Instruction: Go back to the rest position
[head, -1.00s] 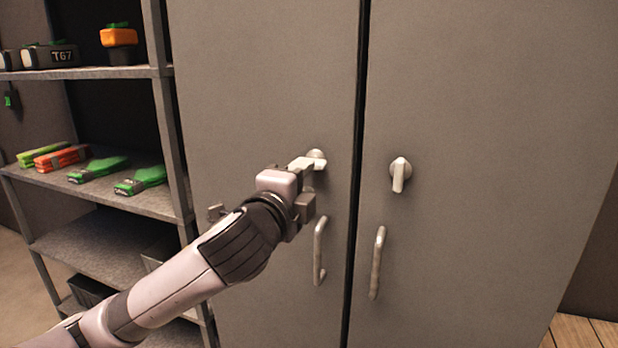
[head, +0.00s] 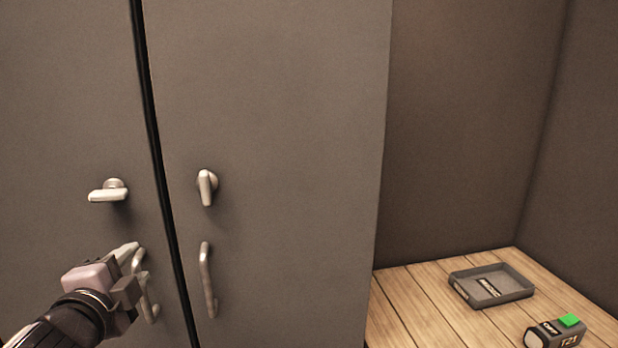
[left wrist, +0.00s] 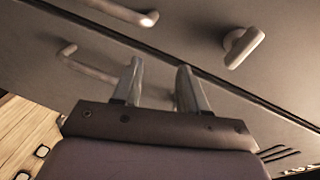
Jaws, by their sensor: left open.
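My left gripper (head: 132,256) is open and empty at the lower left of the head view. It is below the left door's turn latch (head: 108,193) and overlaps that door's pull handle (head: 148,290) in the picture; I cannot tell if they touch. The left latch lies horizontal and is clear of the fingers. The right door's latch (head: 207,187) points down, above its own pull handle (head: 207,280). In the left wrist view the two fingers (left wrist: 160,72) are apart with nothing between them. My right gripper is out of view.
Two grey cabinet doors (head: 275,130) stand shut close in front, with a dark gap between them. To the right is a wooden surface (head: 405,300) with a dark tray (head: 517,292) and a small grey and green box (head: 553,333).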

